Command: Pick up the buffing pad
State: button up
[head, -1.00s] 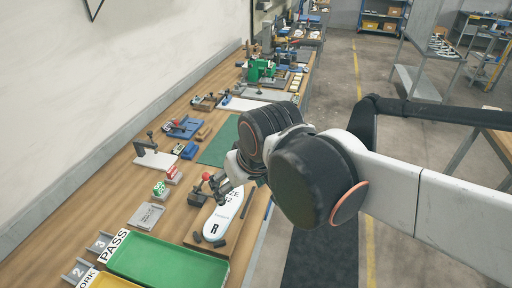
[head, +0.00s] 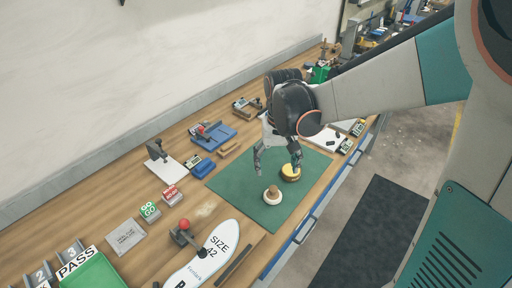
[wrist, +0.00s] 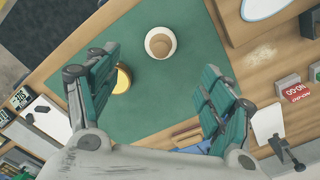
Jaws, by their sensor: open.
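The buffing pad (head: 272,196) appears to be the round white pad with a wooden knob, lying on the green mat (head: 237,184). It also shows in the wrist view (wrist: 151,51), near the top, beyond the space between the fingers. My gripper (head: 277,166) is open and empty above the mat, fingers pointing down. In the wrist view its fingers (wrist: 158,78) are spread wide, with the pad apart from both. A round yellow tin (head: 290,174) sits on the mat close to the right finger in the head view; the left finger partly covers it in the wrist view (wrist: 124,80).
A white insole board (head: 207,254) lies in front of the mat. Blue blocks (head: 203,168), a blue fixture (head: 212,134) and red and green gauge blocks (head: 170,192) stand to the left. The mat around the pad is mostly clear.

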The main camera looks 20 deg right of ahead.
aim_at(273, 188)
notch_tip(273, 188, down, 9)
jog(key=b, duration=0.3)
jog(key=shift+w+r, duration=0.1)
jog(key=shift+r, duration=0.05)
jog(key=shift+w+a+f+b, duration=0.1)
jog(key=shift+w+f+b, duration=0.1)
jog(key=shift+f+b, duration=0.85)
jog(key=shift+w+f+b, duration=0.15)
jog(key=shift+f+b, duration=0.2)
jog(key=shift+f, duration=1.25)
jog(key=shift+r, duration=0.1)
jog(key=shift+c, duration=0.5)
jog(key=c, duration=1)
